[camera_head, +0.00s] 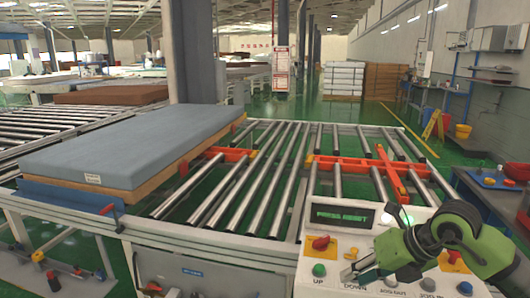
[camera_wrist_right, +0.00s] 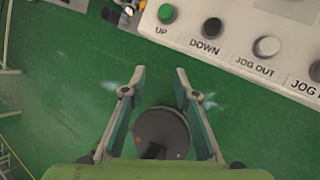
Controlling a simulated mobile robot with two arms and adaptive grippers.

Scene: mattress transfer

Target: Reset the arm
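My right arm, green and dark, comes in from the right in the head view over the white control panel (camera_head: 334,219). Its gripper (camera_head: 350,272) is just above the panel's lower button row, near DOWN. In the right wrist view the gripper (camera_wrist_right: 160,75) has its two fingers apart with nothing between the tips. The panel (camera_wrist_right: 235,65) shows above them, with a green UP button (camera_wrist_right: 167,14), a black DOWN button (camera_wrist_right: 212,28) and a grey JOG OUT button (camera_wrist_right: 267,47). A small display (camera_head: 341,215) has green letters. My left gripper is not in view.
A grey-blue mattress (camera_head: 140,140) lies on the left of the roller conveyor (camera_head: 245,190). Orange-red bars (camera_head: 350,163) cross the rollers. A workbench (camera_head: 495,190) with small items stands at the right. The green floor (camera_wrist_right: 60,90) is clear beside the panel.

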